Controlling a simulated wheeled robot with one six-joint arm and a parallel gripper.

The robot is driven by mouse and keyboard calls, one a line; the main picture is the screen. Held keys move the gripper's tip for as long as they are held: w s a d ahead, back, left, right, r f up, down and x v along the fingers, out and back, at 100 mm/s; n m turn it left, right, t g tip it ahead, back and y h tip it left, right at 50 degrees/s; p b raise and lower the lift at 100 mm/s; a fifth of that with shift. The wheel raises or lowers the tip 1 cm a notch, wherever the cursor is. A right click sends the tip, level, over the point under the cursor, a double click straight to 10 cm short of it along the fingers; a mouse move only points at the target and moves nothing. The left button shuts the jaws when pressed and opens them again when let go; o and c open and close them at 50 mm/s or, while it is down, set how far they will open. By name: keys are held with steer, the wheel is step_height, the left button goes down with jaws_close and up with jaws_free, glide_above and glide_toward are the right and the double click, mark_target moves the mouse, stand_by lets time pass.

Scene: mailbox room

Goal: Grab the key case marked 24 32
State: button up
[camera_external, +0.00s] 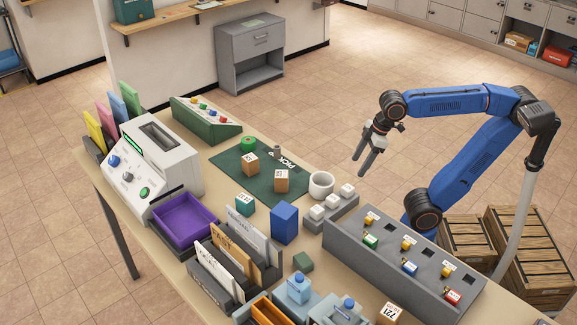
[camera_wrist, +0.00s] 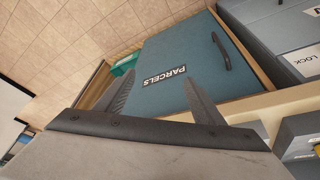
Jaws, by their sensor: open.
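A grey slanted panel (camera_external: 405,252) stands at the right end of the table. The marks are too small to read, so I cannot tell which case is 24 32. My gripper (camera_external: 364,166) is open and empty, in the air behind the panel and the white mug. In the wrist view my gripper (camera_wrist: 157,86) has its fingers apart before a blue-grey surface marked PARCELS (camera_wrist: 178,68).
A white mug (camera_external: 321,185) and a tray of white blocks (camera_external: 332,208) stand left of the panel. A green mat (camera_external: 232,165) holds small boxes. A box marked 721 (camera_external: 389,313) sits in front of the panel. Wooden crates (camera_external: 528,258) stand at the right.

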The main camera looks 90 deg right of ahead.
steer(key=w+a+r+n+g, duration=0.15)
steer(key=w+a+r, duration=0.25)
steer(key=w+r, duration=0.75)
step_height(320, 180, up, 8)
steer(key=r+n+g, duration=0.1)
steer(key=n+g, duration=0.2)
steer(key=n, duration=0.5)
glide_above(245, 198)
steer(key=shift+t, duration=0.25)
step_height(245, 198, down, 12)
steer(key=shift+w+f, duration=0.1)
steer(key=shift+w, duration=0.05)
steer(key=shift+d+f, duration=0.1)
steer(key=shift+f, duration=2.65)
steer(key=shift+c, duration=0.5)
steer(key=c, duration=1.1)
